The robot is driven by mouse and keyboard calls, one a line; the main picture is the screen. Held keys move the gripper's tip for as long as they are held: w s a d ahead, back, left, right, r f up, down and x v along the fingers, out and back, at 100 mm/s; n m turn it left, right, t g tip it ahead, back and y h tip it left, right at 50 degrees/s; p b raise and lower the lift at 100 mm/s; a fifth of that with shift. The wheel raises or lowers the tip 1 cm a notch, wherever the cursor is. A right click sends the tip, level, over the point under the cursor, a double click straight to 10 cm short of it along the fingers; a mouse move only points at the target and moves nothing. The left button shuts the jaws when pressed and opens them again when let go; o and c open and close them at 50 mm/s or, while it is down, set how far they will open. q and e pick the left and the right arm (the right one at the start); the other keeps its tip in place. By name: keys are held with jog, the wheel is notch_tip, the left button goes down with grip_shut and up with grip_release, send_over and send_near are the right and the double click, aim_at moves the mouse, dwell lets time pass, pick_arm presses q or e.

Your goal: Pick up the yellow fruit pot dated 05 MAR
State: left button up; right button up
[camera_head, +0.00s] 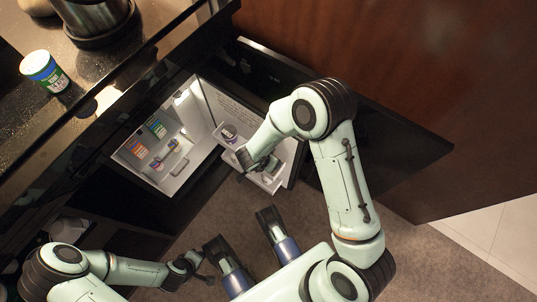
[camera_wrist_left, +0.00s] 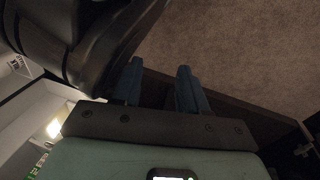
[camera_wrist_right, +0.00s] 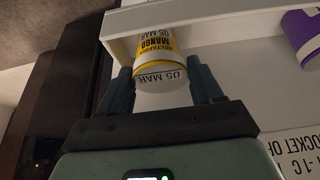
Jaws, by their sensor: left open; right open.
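The yellow fruit pot (camera_wrist_right: 158,52) shows in the right wrist view, with "MANGO" and "05 MAR" on its side and "05 MAR" on its white lid. It is on a white door shelf (camera_wrist_right: 225,22). My right gripper (camera_wrist_right: 161,78) is open, with one finger on each side of the pot; I cannot tell whether they touch it. In the head view my right gripper (camera_head: 262,166) is at the open fridge door's shelf and mostly hides the pot. My left gripper (camera_wrist_left: 160,75) is open and empty, low at the left in the head view.
The open minibar (camera_head: 180,178) holds several small coloured items. A blue, white and green tub (camera_head: 44,70) stands on the counter above. Brown carpet lies below.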

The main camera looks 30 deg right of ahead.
jog(key=shift+w+d+f, duration=0.1)
jog(key=shift+d+f, duration=0.05)
jog(key=shift+f, duration=0.25)
jog(key=shift+r, duration=0.1)
jog(key=c, duration=0.7)
